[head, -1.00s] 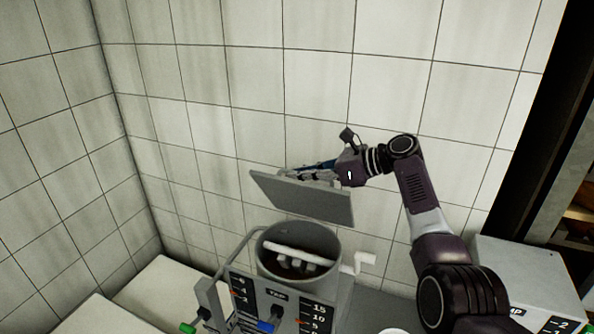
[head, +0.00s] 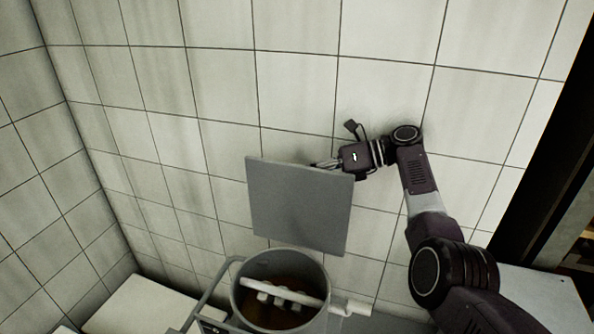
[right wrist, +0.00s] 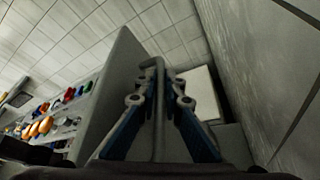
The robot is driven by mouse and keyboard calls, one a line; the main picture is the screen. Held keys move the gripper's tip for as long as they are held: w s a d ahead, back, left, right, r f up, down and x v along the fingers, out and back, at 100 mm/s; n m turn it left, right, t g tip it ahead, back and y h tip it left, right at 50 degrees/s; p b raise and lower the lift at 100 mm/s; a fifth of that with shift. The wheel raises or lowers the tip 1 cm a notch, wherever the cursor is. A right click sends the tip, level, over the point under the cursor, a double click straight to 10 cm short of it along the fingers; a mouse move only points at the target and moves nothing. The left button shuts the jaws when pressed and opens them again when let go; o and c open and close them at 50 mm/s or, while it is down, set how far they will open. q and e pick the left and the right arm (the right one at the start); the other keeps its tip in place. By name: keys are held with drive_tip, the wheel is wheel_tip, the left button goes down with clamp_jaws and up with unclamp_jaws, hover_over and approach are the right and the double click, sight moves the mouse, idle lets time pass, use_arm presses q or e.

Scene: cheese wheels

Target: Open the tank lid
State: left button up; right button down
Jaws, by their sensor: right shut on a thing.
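The tank lid (head: 300,207) is a flat grey square plate. It stands raised, close to upright, behind the round opening of the tank (head: 322,275). My right gripper (head: 325,164) is at the lid's upper edge, partly hidden behind the plate. In the right wrist view, the fingers of my right gripper (right wrist: 158,88) are shut on the lid's grey bar handle (right wrist: 155,110), with the lid plate (right wrist: 112,95) to the left. My left gripper is not in view.
A white stirring bar (head: 282,291) lies across the inside of the tank. A tiled wall (head: 220,60) is close behind the lid and my right arm. White surfaces stand low at the left (head: 135,305). A pale box (head: 545,295) stands at the right.

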drive_tip(key=c, duration=2.3)
unclamp_jaws()
drive_tip(key=shift+s+f, duration=0.1)
drive_tip(key=shift+f, duration=0.1)
drive_tip(key=shift+r, duration=0.15)
wheel_tip(320, 180, up, 10)
drive_tip(key=shift+f, duration=0.1)
drive_tip(key=shift+f, duration=0.1)
